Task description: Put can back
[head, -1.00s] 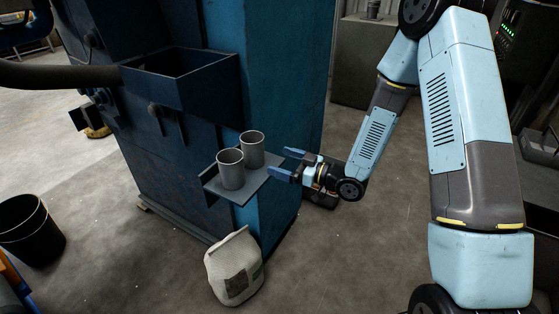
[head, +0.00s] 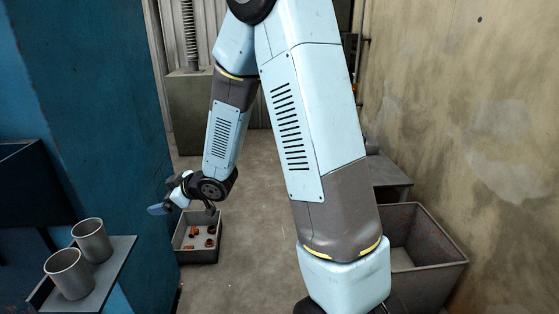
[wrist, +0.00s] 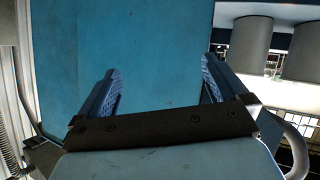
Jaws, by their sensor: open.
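Two grey metal cans stand upright side by side on a small dark shelf (head: 112,262) fixed to the blue machine, at the lower left of the head view. The rear can is (head: 92,241) and the front can is (head: 69,275). In the wrist view two grey cylinders, which look like these cans, show at upper right: one can (wrist: 249,48) and another can (wrist: 303,52), beside the fingers. My gripper (head: 157,208) is to the right of the shelf, apart from the cans. In the wrist view my gripper (wrist: 160,75) is open and empty, with a blue panel beyond.
The blue machine (head: 95,110) stands close to the left of my gripper. A low dark box (head: 199,256) with small brown parts sits on the floor behind. A large dark bin (head: 430,282) and a wall stand at right. Bare floor lies between.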

